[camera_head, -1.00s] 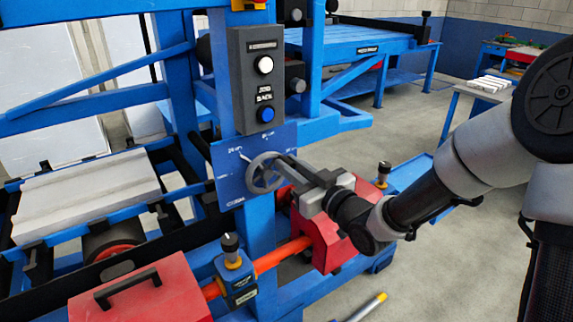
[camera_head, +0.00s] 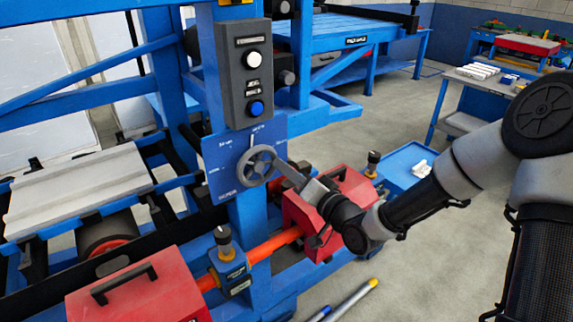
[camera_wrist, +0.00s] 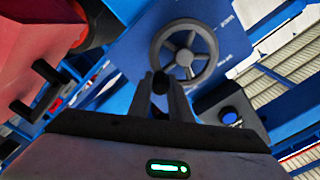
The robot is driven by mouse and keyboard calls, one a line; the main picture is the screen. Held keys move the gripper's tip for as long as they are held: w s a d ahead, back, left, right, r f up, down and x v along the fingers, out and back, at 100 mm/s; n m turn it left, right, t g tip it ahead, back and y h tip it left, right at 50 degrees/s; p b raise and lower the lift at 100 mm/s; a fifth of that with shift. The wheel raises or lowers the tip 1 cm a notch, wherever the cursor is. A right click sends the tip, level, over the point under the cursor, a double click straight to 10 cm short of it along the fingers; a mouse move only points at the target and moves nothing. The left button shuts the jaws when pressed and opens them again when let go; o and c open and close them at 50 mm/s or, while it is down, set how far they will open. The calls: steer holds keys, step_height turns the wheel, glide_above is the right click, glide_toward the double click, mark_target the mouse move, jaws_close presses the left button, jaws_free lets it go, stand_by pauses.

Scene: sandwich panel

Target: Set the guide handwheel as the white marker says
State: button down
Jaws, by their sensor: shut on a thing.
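The grey spoked handwheel (camera_head: 257,166) sits on a blue plate (camera_head: 222,183) with small white labels and marks around it, too small to read. A thin white mark shows near the plate's top edge above the wheel. My gripper (camera_head: 284,172) reaches in from the right at the wheel's right rim. In the wrist view the wheel (camera_wrist: 183,34) stands just beyond my dark fingers (camera_wrist: 162,88), which are close together at its near rim. They are shut on part of the handwheel; the exact contact is partly hidden by the fingers.
A grey control box (camera_head: 243,70) with a white and a blue button is above the plate. Red housings (camera_head: 140,290) and a knobbed blue block (camera_head: 232,268) stand below. A blue table (camera_head: 350,42) is behind.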

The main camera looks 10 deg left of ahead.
steer(key=shift+f+m, duration=0.5)
steer(key=shift+m, duration=0.5)
steer(key=c, duration=1.6)
jaws_free()
steer(key=shift+a, duration=0.1)
steer(key=shift+c, duration=0.2)
steer(key=p+v, duration=0.5)
steer(key=v, duration=1.2)
steer(key=shift+d+p, duration=0.25)
steer(key=shift+p, duration=0.15)
steer(key=shift+s, duration=0.15)
